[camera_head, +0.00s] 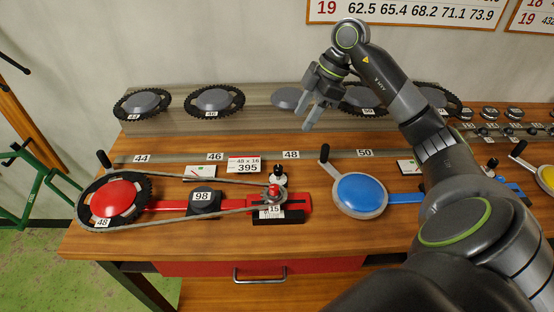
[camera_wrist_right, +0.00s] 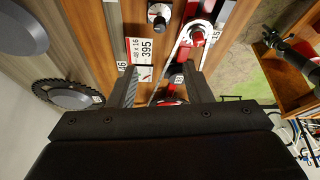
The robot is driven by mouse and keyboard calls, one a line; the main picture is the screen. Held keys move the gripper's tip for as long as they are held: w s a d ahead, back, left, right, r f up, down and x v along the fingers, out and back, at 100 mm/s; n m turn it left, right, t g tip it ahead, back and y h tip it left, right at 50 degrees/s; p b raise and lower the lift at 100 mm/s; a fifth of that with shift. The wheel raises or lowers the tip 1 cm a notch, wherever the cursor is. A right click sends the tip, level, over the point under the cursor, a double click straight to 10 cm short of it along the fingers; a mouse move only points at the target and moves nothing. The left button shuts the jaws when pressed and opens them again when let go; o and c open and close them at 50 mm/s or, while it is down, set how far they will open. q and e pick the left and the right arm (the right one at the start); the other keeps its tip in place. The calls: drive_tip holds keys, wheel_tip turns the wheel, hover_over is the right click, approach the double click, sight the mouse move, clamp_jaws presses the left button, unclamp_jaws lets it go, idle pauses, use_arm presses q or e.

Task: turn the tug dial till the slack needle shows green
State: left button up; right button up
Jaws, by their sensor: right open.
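A small knob with a black top and white base, which looks like the tug dial (camera_head: 278,176), stands behind the red chainring rig's small sprocket. The knob also shows at the top of the wrist view (camera_wrist_right: 158,14). A small white gauge card (camera_head: 199,173) with a thin red needle lies behind the chain; I cannot make out a green zone under the needle. The card shows in the wrist view (camera_wrist_right: 143,74) too. My right gripper (camera_head: 309,106) is open and empty, raised above the back of the bench, behind and right of the knob. My left gripper is not in view.
A blue rig (camera_head: 360,193) stands to the right. Spare chainrings (camera_head: 218,100) line the back. The bench front is clear.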

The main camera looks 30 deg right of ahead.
drive_tip(key=p, duration=0.3)
approach(279, 167)
drive_tip(key=x, duration=0.7)
drive_tip(key=shift+a+f, duration=0.1)
drive_tip(key=shift+f, duration=0.05)
drive_tip(key=shift+x, duration=0.75)
drive_tip(key=shift+c, duration=0.5)
